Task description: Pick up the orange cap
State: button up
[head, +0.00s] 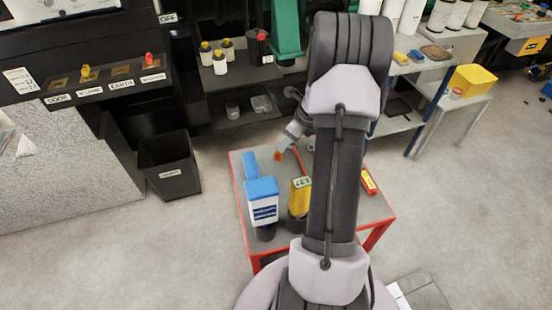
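A small orange piece (279,157), which looks like the orange cap, shows at the far part of the red-rimmed table (382,213). My gripper (284,145) reaches down right at it from above. The fingertips are very small here and seem to meet or overlap the orange piece. I cannot tell whether they are open or shut, or whether the piece is held. My arm hides the middle of the table.
On the table stand a blue and white device (263,206) and a yellow device (298,193), close in front of the gripper. A yellow and red item (369,181) lies at the right edge. A black bin (168,165) stands left. Shelves (238,75) are behind.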

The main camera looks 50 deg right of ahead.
aim_at(279, 155)
jog(key=shift+x, duration=0.95)
jog(key=b+x, duration=0.2)
jog(key=x, duration=0.1)
jog(key=b+x, duration=0.1)
jog(key=shift+s+a+f, duration=0.1)
jog(key=shift+a+f, duration=0.2)
jog(key=shift+f, duration=0.3)
jog(key=shift+r, duration=0.2)
jog(key=shift+c, duration=0.2)
grip_shut()
